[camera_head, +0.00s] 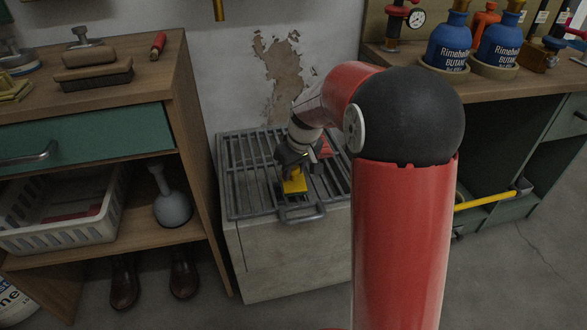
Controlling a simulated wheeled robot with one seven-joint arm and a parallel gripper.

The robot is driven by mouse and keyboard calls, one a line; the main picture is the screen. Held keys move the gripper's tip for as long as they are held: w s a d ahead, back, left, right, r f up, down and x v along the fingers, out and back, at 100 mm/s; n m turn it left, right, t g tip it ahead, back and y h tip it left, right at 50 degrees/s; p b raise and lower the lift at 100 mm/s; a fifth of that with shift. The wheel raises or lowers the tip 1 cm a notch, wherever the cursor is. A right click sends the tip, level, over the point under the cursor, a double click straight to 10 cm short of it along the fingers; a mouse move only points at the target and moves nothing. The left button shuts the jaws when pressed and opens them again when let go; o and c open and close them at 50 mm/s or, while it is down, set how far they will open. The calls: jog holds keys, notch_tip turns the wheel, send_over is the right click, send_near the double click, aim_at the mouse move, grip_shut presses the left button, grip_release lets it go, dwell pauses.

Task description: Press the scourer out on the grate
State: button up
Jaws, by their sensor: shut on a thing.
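The grate (245,178) is a dark metal grid of bars lying on top of a pale block between two wooden benches. A grey handle loop sticks out at its front edge. My gripper (292,172) reaches down over the front middle of the grate and is shut on the scourer. The scourer (294,186) is yellow with a thin dark green lower layer. It is at or just above the bars; I cannot tell whether it touches them. My red arm hides the grate's right part.
The pale block (285,260) stands on the floor. The left bench (150,85) holds a brush (95,75), with a white basket (65,220) and a grey flask (172,205) on its shelf. The right bench carries blue butane bottles (448,45). The grate's left side is clear.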

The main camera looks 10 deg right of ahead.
jog(key=shift+f, duration=0.1)
jog(key=shift+r+p, duration=2.6)
jog(key=shift+r, duration=0.95)
